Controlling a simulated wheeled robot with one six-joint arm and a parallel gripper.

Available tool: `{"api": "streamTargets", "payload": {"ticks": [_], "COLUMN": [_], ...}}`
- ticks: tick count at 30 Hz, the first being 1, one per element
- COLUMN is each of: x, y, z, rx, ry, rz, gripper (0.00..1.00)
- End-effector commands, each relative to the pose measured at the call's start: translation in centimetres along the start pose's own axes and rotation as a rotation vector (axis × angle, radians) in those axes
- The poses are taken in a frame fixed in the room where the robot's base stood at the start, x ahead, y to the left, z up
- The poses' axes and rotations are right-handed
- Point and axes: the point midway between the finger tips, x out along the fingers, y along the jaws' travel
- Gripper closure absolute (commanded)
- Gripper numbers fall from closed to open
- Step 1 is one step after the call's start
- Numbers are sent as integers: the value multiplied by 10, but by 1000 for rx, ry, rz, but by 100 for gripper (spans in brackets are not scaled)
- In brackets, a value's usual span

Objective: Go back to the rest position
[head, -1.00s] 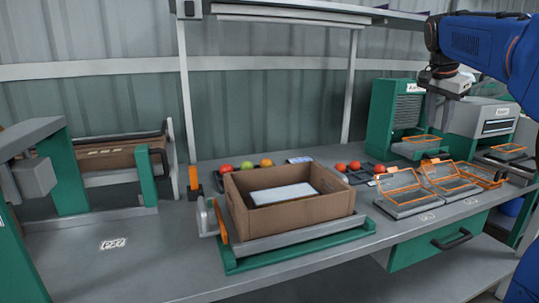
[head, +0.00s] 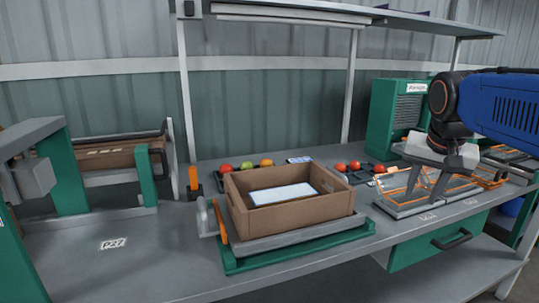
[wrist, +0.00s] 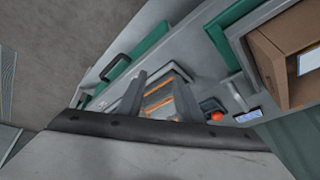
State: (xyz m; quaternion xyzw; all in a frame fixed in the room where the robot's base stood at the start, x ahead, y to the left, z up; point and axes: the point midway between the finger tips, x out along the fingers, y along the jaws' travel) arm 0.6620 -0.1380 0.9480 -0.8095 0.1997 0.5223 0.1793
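My gripper (head: 426,188) is in the right part of the head view, in front of the orange-framed trays at the bench's right side. Its two grey fingers point down and stand apart. In the wrist view the fingers of my gripper (wrist: 157,92) are spread, with nothing held between them. An orange-barred tray (wrist: 160,97) shows beyond them. I cannot tell the exact height of the fingertips above the bench.
A cardboard box (head: 290,216) with a white sheet inside sits on a grey and green stand (head: 300,250) mid-bench. Tomatoes (head: 245,165) lie behind it. A green machine (head: 394,115) stands at the back right. The front left bench (head: 150,260) is mostly clear.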

Motion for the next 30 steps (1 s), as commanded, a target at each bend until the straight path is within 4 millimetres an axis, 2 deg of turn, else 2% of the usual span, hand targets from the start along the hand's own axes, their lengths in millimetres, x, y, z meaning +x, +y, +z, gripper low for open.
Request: {"api": "streamTargets", "payload": {"ticks": [1, 9, 15, 18, 21, 30], "x": [5, 46, 79, 90, 96, 97], "y": [3, 21, 36, 41, 44, 44], "z": [24, 138, 207, 227, 237, 240], "rx": [-45, -299, -452, -497, -522, -530], "ry": [-3, -13, -12, -12, -10, -10], "rz": [-12, -80, -121, -132, -138, -140], "gripper": [68, 68, 68, 68, 68, 68]}}
